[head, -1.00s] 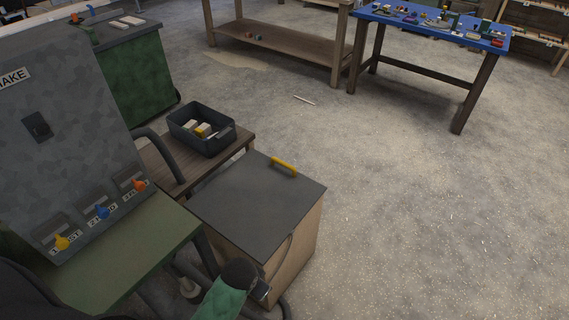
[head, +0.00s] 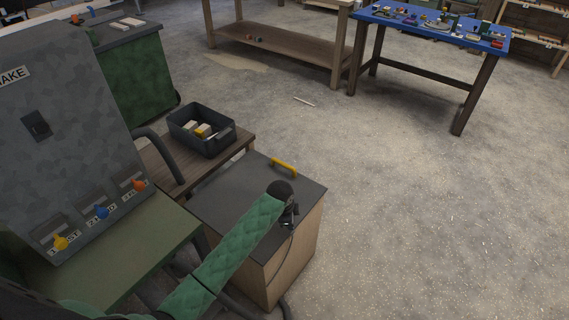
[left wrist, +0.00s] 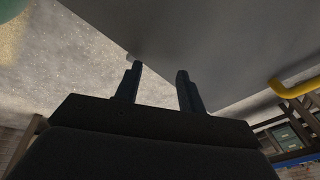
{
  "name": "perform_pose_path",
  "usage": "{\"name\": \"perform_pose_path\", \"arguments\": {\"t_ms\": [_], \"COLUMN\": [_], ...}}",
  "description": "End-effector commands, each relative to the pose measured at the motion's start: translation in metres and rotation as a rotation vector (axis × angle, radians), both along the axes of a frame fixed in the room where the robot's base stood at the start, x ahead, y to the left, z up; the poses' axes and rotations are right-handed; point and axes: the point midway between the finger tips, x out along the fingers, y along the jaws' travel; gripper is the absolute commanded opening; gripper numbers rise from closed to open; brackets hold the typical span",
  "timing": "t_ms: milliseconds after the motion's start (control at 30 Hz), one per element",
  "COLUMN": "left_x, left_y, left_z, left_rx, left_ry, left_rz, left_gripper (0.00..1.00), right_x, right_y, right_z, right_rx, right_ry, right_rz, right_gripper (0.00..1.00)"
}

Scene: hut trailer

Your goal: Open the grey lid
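The grey lid (head: 235,190) lies flat and closed on a light wooden box (head: 290,265). A yellow handle (head: 284,168) sits near its far edge. My left gripper (head: 290,215) overlaps the lid's right part in the head view, on the near side of the handle; its height above the lid is hard to judge. In the left wrist view its two fingers (left wrist: 158,78) are apart with nothing between them. The grey lid (left wrist: 230,45) fills the upper part there, and the yellow handle (left wrist: 295,88) is at the right edge, apart from the fingers. My right gripper is not in view.
A dark bin (head: 202,130) with several blocks stands on a low wooden table (head: 165,160) behind the box. A grey cabinet (head: 70,110) with coloured knobs and a green shelf (head: 120,250) are at left. The floor (head: 420,210) to the right is clear.

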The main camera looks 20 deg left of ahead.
Motion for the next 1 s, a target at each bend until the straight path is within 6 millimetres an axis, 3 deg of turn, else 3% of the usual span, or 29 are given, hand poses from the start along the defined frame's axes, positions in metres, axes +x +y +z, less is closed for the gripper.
{"name": "perform_pose_path", "arguments": {"t_ms": [33, 267, 500, 600, 800, 1000], "left_x": [0.019, 0.1, 0.185, 0.212, 0.244, 0.253], "left_y": [0.004, 0.025, 0.063, 0.079, 0.1, 0.105], "left_z": [0.003, 0.017, 0.049, 0.064, 0.085, 0.084], "left_rx": [0.012, 0.072, 0.133, 0.153, 0.176, 0.181], "left_ry": [-0.005, -0.013, -0.022, -0.025, -0.028, -0.029], "left_rz": [-0.037, -0.236, -0.429, -0.493, -0.569, -0.589], "left_gripper": [0.4, 0.4, 0.4, 0.4, 0.4, 0.4], "right_x": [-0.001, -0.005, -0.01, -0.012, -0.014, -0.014], "right_y": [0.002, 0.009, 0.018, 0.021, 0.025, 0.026], "right_z": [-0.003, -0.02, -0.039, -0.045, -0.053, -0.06], "right_rx": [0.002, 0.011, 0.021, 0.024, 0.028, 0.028], "right_ry": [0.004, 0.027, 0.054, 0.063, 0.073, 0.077], "right_rz": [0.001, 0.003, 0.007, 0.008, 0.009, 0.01], "right_gripper": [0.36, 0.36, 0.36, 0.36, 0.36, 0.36]}}
